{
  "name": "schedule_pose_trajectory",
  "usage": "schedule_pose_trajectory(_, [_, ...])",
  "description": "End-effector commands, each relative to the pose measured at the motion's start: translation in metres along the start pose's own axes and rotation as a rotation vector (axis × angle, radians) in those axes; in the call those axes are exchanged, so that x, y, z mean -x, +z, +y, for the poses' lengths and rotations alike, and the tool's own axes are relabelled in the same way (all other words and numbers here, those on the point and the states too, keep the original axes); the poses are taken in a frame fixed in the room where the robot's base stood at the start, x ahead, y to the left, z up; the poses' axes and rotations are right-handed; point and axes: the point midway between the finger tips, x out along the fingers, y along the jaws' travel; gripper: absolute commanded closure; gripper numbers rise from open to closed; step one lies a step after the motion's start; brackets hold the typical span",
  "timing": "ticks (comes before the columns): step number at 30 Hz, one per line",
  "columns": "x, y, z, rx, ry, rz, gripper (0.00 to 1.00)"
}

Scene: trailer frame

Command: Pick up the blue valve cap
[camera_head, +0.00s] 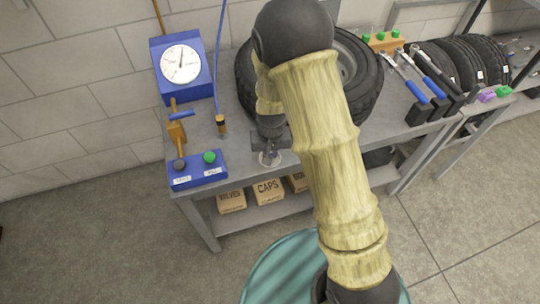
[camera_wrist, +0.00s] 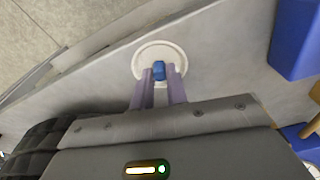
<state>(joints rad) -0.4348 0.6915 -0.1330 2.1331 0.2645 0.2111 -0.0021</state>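The blue valve cap (camera_wrist: 159,70) is small and stands on a round white dish (camera_wrist: 141,56) on the grey bench. In the wrist view, my gripper (camera_wrist: 160,75) has its two purplish fingers apart, one on each side of the cap at their tips. Almost no gap shows between fingers and cap, and I cannot tell if they press on it. In the head view, my gripper (camera_head: 268,157) points down over the dish (camera_head: 277,160) near the bench's front edge. The cap is not distinguishable there.
A blue gauge (camera_head: 183,68) and a blue block with a green button (camera_head: 198,172) are left of my gripper. A tyre (camera_head: 365,75) stands behind my arm. Blue-handled tools (camera_head: 415,90) lie at the right. Boxes (camera_head: 267,191) sit on the lower shelf.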

Motion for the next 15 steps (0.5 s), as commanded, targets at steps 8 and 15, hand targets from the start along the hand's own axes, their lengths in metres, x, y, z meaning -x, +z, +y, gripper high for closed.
schedule_pose_trajectory(8, [0.001,0.000,0.000,0.000,0.000,0.000,1.00])
schedule_pose_trajectory(15, [0.022,-0.004,0.000,0.001,0.000,0.004,1.00])
